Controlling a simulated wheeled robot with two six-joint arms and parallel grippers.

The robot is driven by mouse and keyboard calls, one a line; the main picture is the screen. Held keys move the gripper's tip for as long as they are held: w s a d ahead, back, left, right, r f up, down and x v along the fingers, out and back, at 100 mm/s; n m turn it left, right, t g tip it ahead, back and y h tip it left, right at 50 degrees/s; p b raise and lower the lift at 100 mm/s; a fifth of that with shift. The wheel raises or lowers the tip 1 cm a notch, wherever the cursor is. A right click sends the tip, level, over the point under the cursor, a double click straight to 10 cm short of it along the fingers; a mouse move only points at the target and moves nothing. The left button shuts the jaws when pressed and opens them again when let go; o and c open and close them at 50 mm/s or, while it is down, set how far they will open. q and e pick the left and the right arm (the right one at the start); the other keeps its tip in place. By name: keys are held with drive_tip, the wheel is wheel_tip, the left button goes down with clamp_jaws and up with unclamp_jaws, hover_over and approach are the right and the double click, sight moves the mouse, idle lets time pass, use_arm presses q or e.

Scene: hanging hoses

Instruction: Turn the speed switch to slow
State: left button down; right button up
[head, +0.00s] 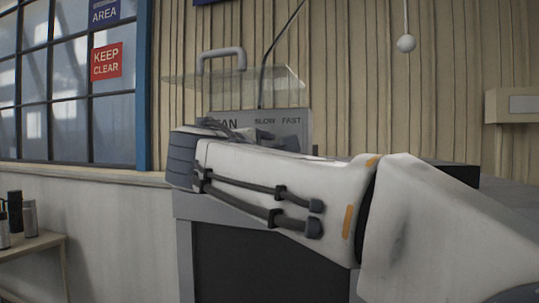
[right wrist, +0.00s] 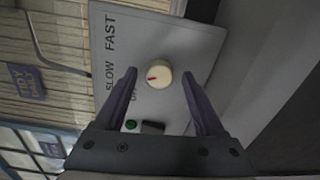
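The speed switch is a round cream knob (right wrist: 158,67) with a red mark, on a grey panel (right wrist: 175,40) lettered SLOW, FAST and a partly hidden OFF. In the right wrist view the red mark points left and slightly down, roughly towards SLOW. My right gripper (right wrist: 160,74) is open, with one finger on each side of the knob and visible gaps between. In the head view my right arm hides the knob and gripper; the top of the panel (head: 290,135) shows above it. My left gripper is not in view.
A green button (right wrist: 130,125) and a dark switch (right wrist: 152,127) sit on the panel near my gripper's base. A clear cover with a grey handle (head: 222,52) stands above the panel. A white ball (head: 406,43) hangs at upper right. A small table (head: 35,241) stands left.

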drive_tip(key=shift+s, duration=0.1)
drive_tip(key=shift+s+a, duration=0.2)
drive_tip(key=shift+s, duration=0.15)
drive_tip(key=b+v, duration=0.3)
drive_tip(key=v, duration=0.6)
drive_tip(key=shift+s, duration=0.25)
drive_tip(key=shift+a, duration=0.1)
drive_tip(key=s+d+f+g+y, duration=0.15)
drive_tip(key=f+g, duration=0.25)
drive_tip(key=f, duration=0.9)
drive_tip(key=s+d+f+g+y, duration=0.15)
drive_tip(key=f+g, duration=0.25)
drive_tip(key=f, duration=1)
drive_tip(key=s+d+f+m+g+y, duration=0.2)
drive_tip(key=s+d+f+m+g, duration=0.1)
drive_tip(key=s+f, duration=0.6)
drive_tip(key=s+d+f+m+g+y, duration=0.1)
drive_tip(key=s+d+f+m+g, duration=0.2)
drive_tip(key=s+f, duration=0.6)
wheel_tip(320, 180, down, 2)
drive_tip(key=m+g, duration=0.2)
drive_tip(key=shift+s+f+g+y, duration=0.2)
drive_tip(key=shift+s+g+y, duration=0.05)
drive_tip(key=shift+g+y, duration=0.15)
